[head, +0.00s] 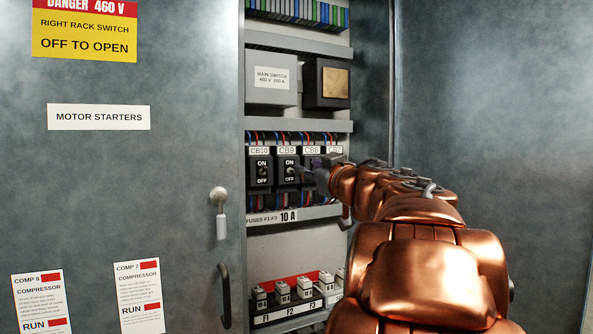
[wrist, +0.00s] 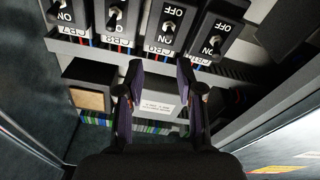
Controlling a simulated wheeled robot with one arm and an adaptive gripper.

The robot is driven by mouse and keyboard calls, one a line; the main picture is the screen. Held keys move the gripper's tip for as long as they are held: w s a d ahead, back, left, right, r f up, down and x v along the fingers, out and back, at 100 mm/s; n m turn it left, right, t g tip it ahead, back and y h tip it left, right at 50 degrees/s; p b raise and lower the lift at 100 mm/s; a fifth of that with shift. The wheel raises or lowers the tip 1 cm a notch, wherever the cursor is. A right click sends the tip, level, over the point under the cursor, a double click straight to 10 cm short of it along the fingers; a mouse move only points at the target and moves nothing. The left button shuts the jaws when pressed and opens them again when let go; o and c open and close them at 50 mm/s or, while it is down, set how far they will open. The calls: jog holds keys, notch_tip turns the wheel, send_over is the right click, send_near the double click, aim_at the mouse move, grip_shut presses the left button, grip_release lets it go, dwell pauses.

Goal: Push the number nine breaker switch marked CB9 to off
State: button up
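The CB9 breaker (head: 287,172) is a black block with a small toggle, ON printed above it and OFF below, under a white CB9 label. It sits between CB10 and CB8. In the wrist view, which is upside down, CB9 (wrist: 165,27) is at the top centre. I cannot tell clearly which way its toggle leans. My gripper (head: 310,174) is just right of CB9 in the head view, covering much of CB8 and CB7. In the wrist view my gripper (wrist: 163,74) has its two fingers apart with nothing between them. Contact with CB9 is not visible.
The CB10 breaker (head: 260,170) is to the left. A main switch box (head: 271,92) and a black box with a brass plate (head: 326,84) are above. Fuses (head: 305,288) are below.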

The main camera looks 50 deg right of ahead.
aim_at(293, 171)
jog(key=w+d+f+n+y+p, duration=0.1)
jog(key=w+y, duration=0.1)
jog(key=w, duration=0.4)
jog(key=shift+d+f+n+g, duration=0.15)
jog(key=shift+d+n+g, duration=0.15)
dwell(0.3)
jog(key=shift+c, duration=0.3)
grip_shut()
